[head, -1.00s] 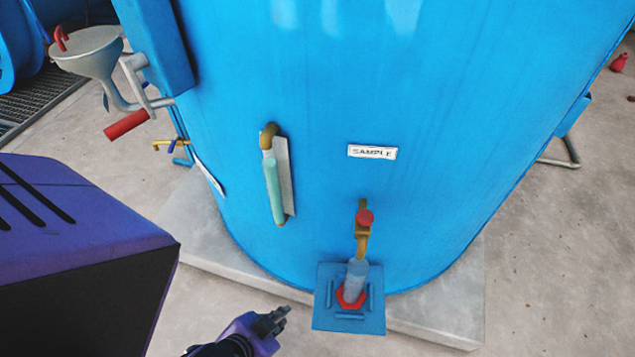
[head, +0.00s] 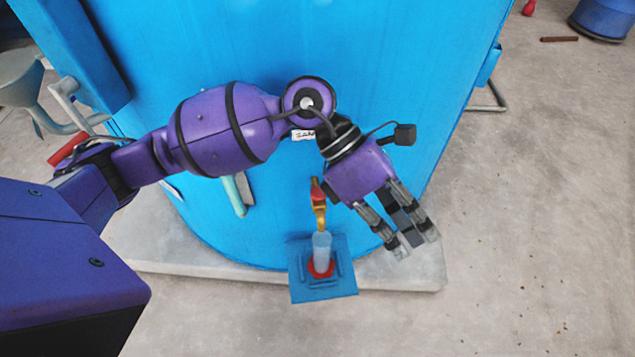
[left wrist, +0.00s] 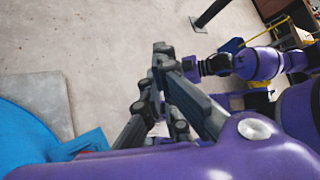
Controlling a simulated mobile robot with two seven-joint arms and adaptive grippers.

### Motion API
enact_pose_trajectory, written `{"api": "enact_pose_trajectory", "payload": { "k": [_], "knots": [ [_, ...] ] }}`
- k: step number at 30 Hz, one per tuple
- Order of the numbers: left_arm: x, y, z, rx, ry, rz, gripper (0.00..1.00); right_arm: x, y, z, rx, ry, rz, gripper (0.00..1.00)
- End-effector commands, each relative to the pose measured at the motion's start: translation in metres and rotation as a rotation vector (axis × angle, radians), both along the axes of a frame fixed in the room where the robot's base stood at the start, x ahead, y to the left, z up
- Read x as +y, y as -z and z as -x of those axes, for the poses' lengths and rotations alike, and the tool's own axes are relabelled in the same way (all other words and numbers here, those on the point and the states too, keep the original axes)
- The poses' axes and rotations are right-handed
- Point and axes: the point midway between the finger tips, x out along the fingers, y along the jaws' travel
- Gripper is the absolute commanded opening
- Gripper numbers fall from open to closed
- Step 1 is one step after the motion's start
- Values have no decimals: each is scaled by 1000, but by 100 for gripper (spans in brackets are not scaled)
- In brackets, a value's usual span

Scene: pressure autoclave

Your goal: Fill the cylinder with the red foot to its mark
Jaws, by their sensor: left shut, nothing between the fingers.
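The clear cylinder (head: 321,248) with the red foot (head: 320,268) stands upright on a blue shelf (head: 325,292) at the tank's base. A brass tap (head: 320,214) with a red handle (head: 317,191) is just above it. The cylinder's mark and liquid level are too small to make out. My left gripper (head: 418,243) is shut and empty, to the right of the tap and cylinder, pointing down and right. Its fingers also show in the left wrist view (left wrist: 158,62). My right gripper (left wrist: 203,67) seems to show beyond them; its jaws are unclear.
The large blue tank (head: 250,30) stands on a concrete plinth (head: 400,278). My left arm crosses in front of it, covering most of the SAMPLE label (head: 302,135). A sight tube (head: 234,196) and a funnel (head: 20,80) are to the left. The floor at right is largely clear.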

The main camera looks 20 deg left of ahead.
Motion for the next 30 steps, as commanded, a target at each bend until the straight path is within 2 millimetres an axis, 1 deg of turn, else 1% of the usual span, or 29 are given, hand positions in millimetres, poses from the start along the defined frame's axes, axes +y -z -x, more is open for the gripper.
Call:
{"api": "enact_pose_trajectory", "payload": {
  "k": [1,2,3,5,6,9,10,12,14,23,26,29,30],
  "knots": [
    [29,5,-21,-109,52,-162,0,0,-2,-1,-3,0,0,40],
    [48,8,-33,-161,77,-258,0,0,-3,-1,-3,1,0,40],
    [74,10,-49,-221,101,-380,0,0,-3,-1,-3,1,0,40],
    [109,5,-71,-293,120,-541,0,0,-4,0,-3,1,0,40],
    [129,-1,-83,-327,124,-627,0,-1,-4,0,-2,1,0,40],
    [163,-14,-102,-377,123,-775,0,-1,-4,2,0,3,0,40],
    [170,-17,-106,-387,121,-804,0,-1,-4,2,1,3,0,40],
    [180,-22,-111,-398,118,-847,0,-1,-3,4,4,4,1,40],
    [184,-25,-113,-404,117,-864,0,-1,-3,5,6,4,1,40],
    [185,-24,-113,-404,117,-866,0,-1,-2,4,6,3,0,40],
    [184,-19,-113,-402,119,-865,0,-1,1,5,8,2,1,40],
    [184,-5,-112,-398,121,-864,0,0,8,6,14,-1,2,40],
    [184,2,-112,-396,122,-864,0,0,12,7,18,-3,2,40]
  ]
}}
